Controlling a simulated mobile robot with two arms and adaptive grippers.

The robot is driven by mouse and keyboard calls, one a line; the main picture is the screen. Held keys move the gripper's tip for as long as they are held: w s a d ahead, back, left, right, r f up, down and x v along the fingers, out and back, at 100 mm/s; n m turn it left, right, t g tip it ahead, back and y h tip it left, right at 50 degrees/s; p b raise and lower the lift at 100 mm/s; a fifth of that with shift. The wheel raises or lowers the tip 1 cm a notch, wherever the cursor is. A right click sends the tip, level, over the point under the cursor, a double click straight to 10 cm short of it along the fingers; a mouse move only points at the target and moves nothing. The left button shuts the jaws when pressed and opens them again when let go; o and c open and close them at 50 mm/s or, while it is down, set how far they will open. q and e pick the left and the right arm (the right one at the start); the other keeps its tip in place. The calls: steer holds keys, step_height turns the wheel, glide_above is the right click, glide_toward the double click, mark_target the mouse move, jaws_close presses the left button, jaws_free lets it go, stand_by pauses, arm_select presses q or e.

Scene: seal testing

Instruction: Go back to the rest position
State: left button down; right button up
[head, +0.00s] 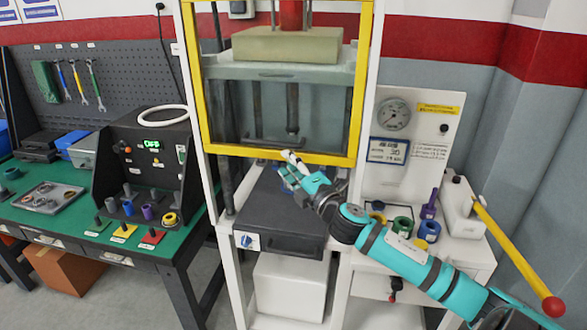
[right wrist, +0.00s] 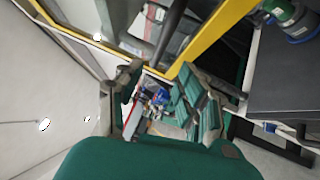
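My right arm comes in from the lower right in the head view. My right gripper (head: 288,172) is in front of the press, close to the lower bar of its yellow-framed guard (head: 270,153) and above the dark box (head: 280,212). I cannot tell whether it touches the bar. In the right wrist view the two fingers of my right gripper (right wrist: 160,100) stand apart, with only background between them. My left gripper is not in view.
A gauge panel (head: 408,140) and a yellow lever with a red knob (head: 515,255) stand right of the press. At left is a green workbench (head: 75,225) with a control box (head: 150,160).

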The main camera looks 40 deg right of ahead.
steer(key=shift+s, duration=0.75)
steer(key=shift+f, duration=0.1)
